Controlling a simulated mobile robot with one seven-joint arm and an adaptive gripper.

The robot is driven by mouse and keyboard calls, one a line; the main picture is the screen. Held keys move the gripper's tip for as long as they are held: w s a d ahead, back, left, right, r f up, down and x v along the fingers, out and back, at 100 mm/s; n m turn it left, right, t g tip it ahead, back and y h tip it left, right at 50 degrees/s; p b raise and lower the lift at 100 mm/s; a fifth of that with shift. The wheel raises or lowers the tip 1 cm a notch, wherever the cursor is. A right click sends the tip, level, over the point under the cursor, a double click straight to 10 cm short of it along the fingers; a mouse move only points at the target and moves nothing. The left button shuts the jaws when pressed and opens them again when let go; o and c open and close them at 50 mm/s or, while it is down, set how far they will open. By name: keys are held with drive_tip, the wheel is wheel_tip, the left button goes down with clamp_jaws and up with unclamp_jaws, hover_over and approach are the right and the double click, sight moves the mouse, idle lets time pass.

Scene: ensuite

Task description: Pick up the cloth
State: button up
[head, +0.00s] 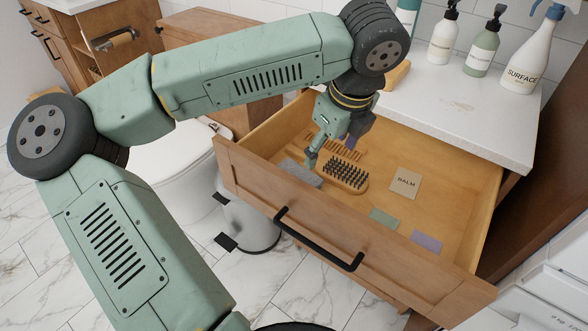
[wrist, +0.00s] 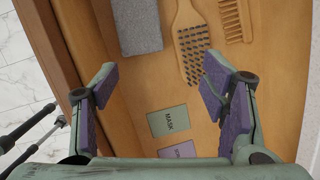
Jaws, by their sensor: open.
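A grey, rough-looking rectangular piece, which looks like the folded cloth (head: 302,174), lies in the open wooden drawer, left of a hairbrush. In the wrist view the cloth (wrist: 137,25) is at the top, beyond my left fingertip and partly cut off by the frame edge. My gripper (head: 318,152) is over the drawer, pointing down. The cloth is not between the fingers.
The drawer (head: 455,262) has raised walls and a black handle (head: 318,242). Inside are a wooden hairbrush (head: 345,176), a comb (wrist: 236,20), a balm packet (head: 405,184), a green mask packet (head: 384,219) and a purple packet (head: 427,241). Bottles stand on the white counter (head: 430,95) above.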

drive_tip(key=n+y, duration=0.2)
approach(294, 174)
drive_tip(key=shift+w+a+f+p, duration=0.25)
drive_tip(key=shift+a+f, duration=0.15)
drive_tip(key=shift+f, duration=0.2)
drive_tip(key=shift+w+a+f+p, duration=0.2)
drive_tip(key=shift+w+a+f, duration=0.15)
drive_tip(key=shift+f, duration=0.3)
drive_tip(key=x, duration=0.2)
drive_tip(key=p+x, duration=0.1)
drive_tip(key=x, duration=0.1)
drive_tip(key=p+x, duration=0.1)
drive_tip(key=shift+s+d+f, duration=0.1)
drive_tip(key=shift+d+f, duration=0.1)
drive_tip(key=shift+f, duration=0.3)
drive_tip(key=shift+f+b, duration=0.25)
drive_tip(key=shift+b, duration=0.65)
drive_tip(key=c, duration=0.9)
drive_tip(key=shift+r, duration=0.1)
